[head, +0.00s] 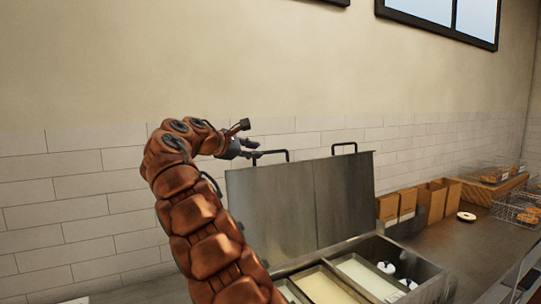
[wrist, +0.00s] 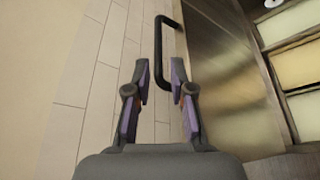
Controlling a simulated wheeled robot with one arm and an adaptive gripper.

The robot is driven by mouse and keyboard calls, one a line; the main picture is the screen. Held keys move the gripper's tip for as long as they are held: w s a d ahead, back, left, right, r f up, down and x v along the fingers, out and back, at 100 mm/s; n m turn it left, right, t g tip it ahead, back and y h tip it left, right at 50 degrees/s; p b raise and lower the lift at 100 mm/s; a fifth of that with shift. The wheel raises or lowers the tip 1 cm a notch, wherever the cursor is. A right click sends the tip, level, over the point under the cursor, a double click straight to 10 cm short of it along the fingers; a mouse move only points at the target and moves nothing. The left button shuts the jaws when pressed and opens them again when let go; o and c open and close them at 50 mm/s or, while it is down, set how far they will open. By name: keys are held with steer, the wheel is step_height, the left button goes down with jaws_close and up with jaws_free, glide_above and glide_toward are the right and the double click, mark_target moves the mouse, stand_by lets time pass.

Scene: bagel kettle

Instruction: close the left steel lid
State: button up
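The left steel lid (head: 270,207) stands open and upright at the back of the counter unit in the head view. It also fills the right of the wrist view (wrist: 235,75). Its black bar handle (head: 271,154) is on the top edge. In the wrist view the handle (wrist: 158,48) reaches between my gripper's fingertips. My gripper (wrist: 160,72) is open, with its two purple-and-grey fingers apart on either side of the handle. In the head view my gripper (head: 250,148) is at the handle's left end. Contact cannot be told.
The right steel lid (head: 343,195) also stands open, with its own handle (head: 344,146). Below are bins of pale contents (head: 325,286). A tiled wall (head: 75,205) is close behind.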

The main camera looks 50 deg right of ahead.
mark_target(271, 153)
steer(key=shift+p+x, duration=0.65)
steer(key=shift+x, duration=3.35)
steer(key=shift+r, duration=0.1)
steer(key=shift+c, duration=0.3)
jaws_close()
